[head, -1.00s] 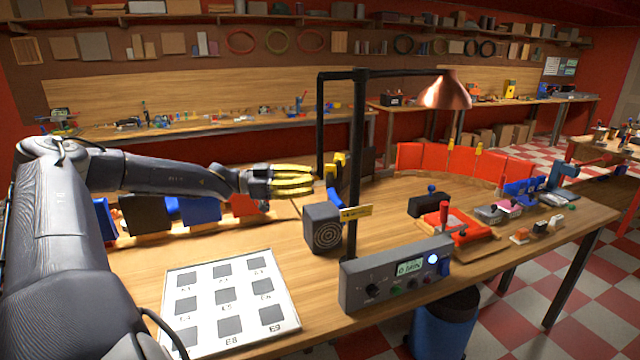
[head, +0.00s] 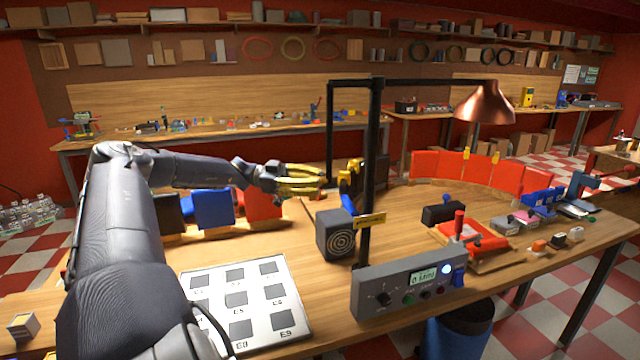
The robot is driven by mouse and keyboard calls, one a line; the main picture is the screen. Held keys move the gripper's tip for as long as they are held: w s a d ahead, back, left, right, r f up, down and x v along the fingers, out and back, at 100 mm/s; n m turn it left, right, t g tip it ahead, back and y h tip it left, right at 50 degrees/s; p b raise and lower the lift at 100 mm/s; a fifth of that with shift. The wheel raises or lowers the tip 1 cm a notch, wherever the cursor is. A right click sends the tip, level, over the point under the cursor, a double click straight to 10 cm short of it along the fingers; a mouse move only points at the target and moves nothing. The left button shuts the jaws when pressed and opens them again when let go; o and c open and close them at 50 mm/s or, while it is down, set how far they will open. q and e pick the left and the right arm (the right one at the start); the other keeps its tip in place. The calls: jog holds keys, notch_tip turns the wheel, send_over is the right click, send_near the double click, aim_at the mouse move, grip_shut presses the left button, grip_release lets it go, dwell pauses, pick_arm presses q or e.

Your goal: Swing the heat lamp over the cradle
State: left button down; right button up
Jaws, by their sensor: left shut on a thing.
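The heat lamp has a copper shade (head: 486,103) on a black boom, carried by a black upright post (head: 372,165). The shade hangs right of the post, above the back part of the bench in the picture. A black bar (head: 330,125) drops from the boom's left end. My left gripper (head: 322,181), with yellow fingers, is shut on the lower end of this bar, left of the post. A red fixture with an upright red handle (head: 470,236) lies on the bench right of the post; I cannot tell if it is the cradle. My right gripper is not in view.
A grey control box (head: 408,284) stands at the bench's front edge, with a dark speaker-like box (head: 336,234) behind it. A white marked panel (head: 250,300) lies front left. Red panels (head: 465,172) curve along the back right. Bare wood shows between the post and those panels.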

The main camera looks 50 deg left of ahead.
pick_arm(q)
jog(key=shift+a+r, duration=0.2)
jog(key=shift+r, duration=0.15)
jog(key=c, duration=1.5)
grip_release()
jog(key=shift+a, duration=0.1)
jog(key=o, duration=0.4)
jog(key=shift+f, duration=0.1)
jog(key=shift+o, duration=0.3)
jog(key=shift+f, duration=0.15)
jog(key=shift+s, duration=0.1)
jog(key=v, duration=1.1)
jog(key=shift+s+a, duration=0.25)
jog(key=shift+s, duration=0.1)
jog(key=shift+w, duration=0.1)
